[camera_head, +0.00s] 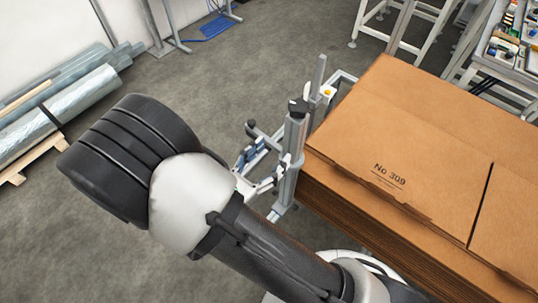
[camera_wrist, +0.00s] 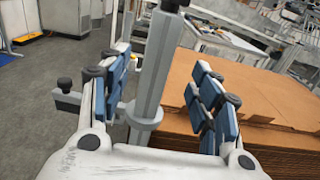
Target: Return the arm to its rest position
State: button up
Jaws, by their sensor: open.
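My arm reaches across the lower middle of the head view, with its dark and white elbow part at the left. My gripper (camera_head: 258,163) hangs beyond the arm, left of the cardboard stack, and is partly hidden. In the wrist view my gripper (camera_wrist: 166,88) has its blue-padded fingers spread wide apart. A grey upright post (camera_wrist: 154,70) shows between the fingers. I cannot tell whether the post touches either finger. Nothing is gripped.
A tall stack of flat brown cardboard (camera_head: 400,150) fills the right side, close to my gripper. The post (camera_head: 291,150) stands at its left edge. Foil-wrapped rolls (camera_head: 60,105) lie on a pallet at far left. A cluttered workbench (camera_head: 510,50) is at top right. Grey floor between is clear.

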dwell(0.3)
jog(key=s+d+r+m+g+y, duration=0.1)
jog(key=s+d+r+m+g, duration=0.35)
jog(key=d+m+g, duration=0.35)
jog(key=s+d+r+m+g, duration=0.4)
jog(key=s+d+m+g, duration=0.15)
jog(key=d+m, duration=0.35)
jog(key=s+a+r+m+t+y, duration=0.2)
jog(key=s+r+m+t+y, duration=0.2)
jog(key=r+m+y, duration=0.3)
jog(key=shift+a+r+m+y, duration=0.2)
jog(key=shift+m+y, duration=1.3)
jog(key=shift+m, duration=0.7)
